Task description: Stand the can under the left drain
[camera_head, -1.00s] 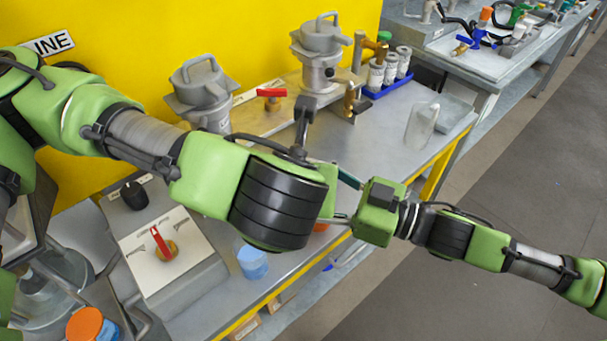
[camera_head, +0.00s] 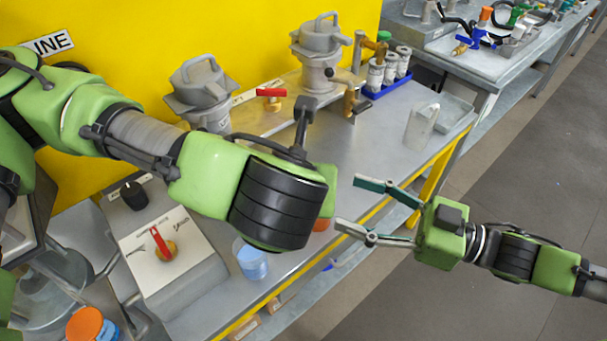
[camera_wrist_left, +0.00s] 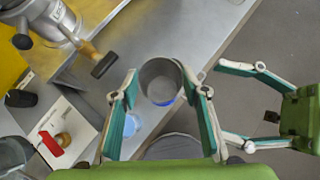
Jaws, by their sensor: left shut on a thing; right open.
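The can (camera_wrist_left: 160,82), a grey open cylinder with some blue at its lower edge, shows in the left wrist view between the fingers of my left gripper (camera_wrist_left: 158,90), which is shut on it. A brass tap (camera_head: 350,99) sits beside the right vessel (camera_head: 320,65). The left vessel (camera_head: 203,90) stands nearer; my left arm hides its lower part.
A red-handled valve (camera_head: 270,97) lies between the vessels. A red-handled control box (camera_head: 165,248) and a blue-filled cup (camera_head: 252,260) are at the near left. A clear beaker (camera_head: 421,126) and a blue rack (camera_head: 388,84) are at the far right. The bench between is mostly clear.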

